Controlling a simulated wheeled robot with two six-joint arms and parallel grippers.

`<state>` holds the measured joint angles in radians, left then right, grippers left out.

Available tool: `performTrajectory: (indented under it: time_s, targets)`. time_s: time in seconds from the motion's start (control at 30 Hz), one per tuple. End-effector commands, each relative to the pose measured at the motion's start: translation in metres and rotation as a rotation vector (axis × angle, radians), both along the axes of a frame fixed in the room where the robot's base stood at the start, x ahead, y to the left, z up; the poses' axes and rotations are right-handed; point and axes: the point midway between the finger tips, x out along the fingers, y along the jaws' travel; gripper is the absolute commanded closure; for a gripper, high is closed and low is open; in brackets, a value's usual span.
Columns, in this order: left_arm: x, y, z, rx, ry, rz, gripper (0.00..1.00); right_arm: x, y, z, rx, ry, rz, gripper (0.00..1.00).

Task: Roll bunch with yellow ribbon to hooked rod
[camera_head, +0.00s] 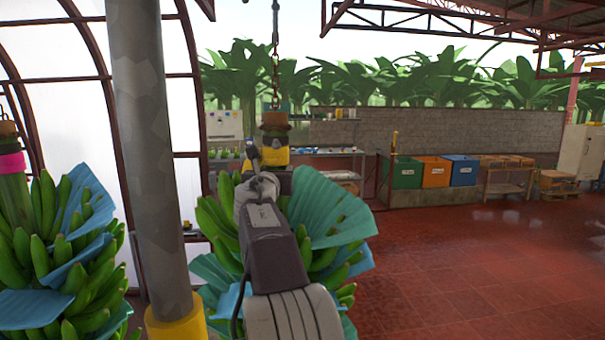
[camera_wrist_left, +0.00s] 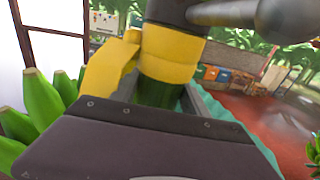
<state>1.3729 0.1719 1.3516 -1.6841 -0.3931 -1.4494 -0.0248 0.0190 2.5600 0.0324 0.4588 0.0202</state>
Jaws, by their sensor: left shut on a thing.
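The bunch with the yellow ribbon (camera_head: 274,156) hangs from a rusty chain (camera_head: 275,75) in the middle of the head view. Its green bananas and blue sheets (camera_head: 330,210) show around my left arm. The yellow ribbon (camera_wrist_left: 172,52) wraps the stem and fills the upper middle of the left wrist view. My left gripper (camera_head: 258,168) is shut on the stem just at the ribbon; its fingertips are partly hidden. The right gripper is not in view. I cannot make out a hooked rod for certain.
A grey post (camera_head: 150,150) with a yellow base stands close on the left. Another bunch with a pink ribbon (camera_head: 12,162) hangs at the far left. Green, orange and blue bins (camera_head: 436,172) stand at the back right. The red floor (camera_head: 470,270) on the right is clear.

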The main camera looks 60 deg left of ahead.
Motion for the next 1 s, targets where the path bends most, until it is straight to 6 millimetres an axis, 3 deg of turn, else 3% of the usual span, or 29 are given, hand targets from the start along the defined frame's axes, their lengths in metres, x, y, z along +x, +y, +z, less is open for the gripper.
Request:
performTrajectory:
  time_s: [0.1,0.3,0.83,0.87,0.93,1.0]
  targets:
    - [-0.019,0.009,0.000,-0.002,-0.006,0.006,1.00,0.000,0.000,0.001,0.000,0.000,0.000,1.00]
    - [-0.037,0.015,0.000,-0.004,-0.007,0.001,1.00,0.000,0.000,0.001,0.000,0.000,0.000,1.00]
    - [-0.042,0.017,-0.002,-0.004,-0.003,-0.005,1.00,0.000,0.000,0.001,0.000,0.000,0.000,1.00]
    - [-0.042,0.017,-0.002,-0.005,-0.002,-0.005,0.44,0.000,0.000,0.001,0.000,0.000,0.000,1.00]
    - [-0.043,0.017,-0.001,-0.004,-0.002,-0.004,0.27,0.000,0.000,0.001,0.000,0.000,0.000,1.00]
    - [-0.043,0.018,-0.001,-0.004,-0.002,-0.003,0.27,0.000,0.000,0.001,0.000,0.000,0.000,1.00]
